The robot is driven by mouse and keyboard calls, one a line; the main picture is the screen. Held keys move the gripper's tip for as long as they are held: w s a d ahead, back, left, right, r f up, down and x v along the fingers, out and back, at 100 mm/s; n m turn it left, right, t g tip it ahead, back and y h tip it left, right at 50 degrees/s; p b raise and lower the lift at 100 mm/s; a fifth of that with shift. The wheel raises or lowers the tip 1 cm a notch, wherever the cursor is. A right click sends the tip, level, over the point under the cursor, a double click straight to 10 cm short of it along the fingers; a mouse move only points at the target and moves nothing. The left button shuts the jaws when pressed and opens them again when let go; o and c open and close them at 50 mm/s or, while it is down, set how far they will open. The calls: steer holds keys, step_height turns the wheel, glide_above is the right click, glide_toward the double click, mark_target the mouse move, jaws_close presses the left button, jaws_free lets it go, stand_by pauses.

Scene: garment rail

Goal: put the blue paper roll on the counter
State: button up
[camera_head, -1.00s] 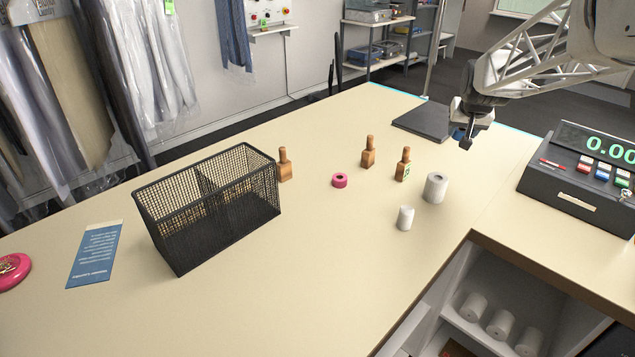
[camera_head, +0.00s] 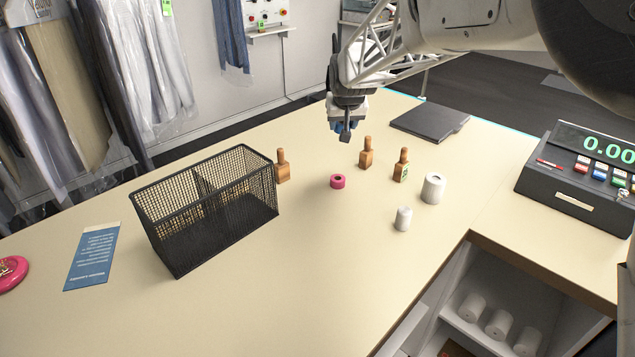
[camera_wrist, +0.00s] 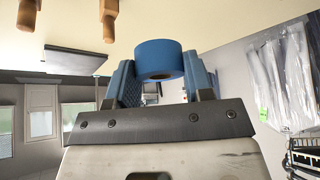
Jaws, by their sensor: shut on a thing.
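In the head view the roll is mostly hidden, with only a bit of blue showing at the gripper.
A black wire basket (camera_head: 210,210) stands at left. A black pad (camera_head: 430,120) and a cash register (camera_head: 580,170) are at right. The front middle is clear.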

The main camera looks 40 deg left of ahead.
steer(key=s+a+n, duration=0.1)
steer(key=s+a, duration=0.5)
steer(key=s, duration=0.1)
glide_above(306, 184)
steer(key=s+d, duration=0.1)
steer(key=d, duration=0.1)
step_height(306, 184, down, 9)
steer(key=shift+a+f, duration=0.15)
steer(key=shift+f, duration=0.45)
steer(key=shift+f, duration=0.1)
steer(key=shift+f, duration=1.9)
steer(key=shift+f, duration=0.15)
steer(key=shift+f, duration=1.85)
steer(key=shift+f, duration=0.1)
steer(key=o, duration=1)
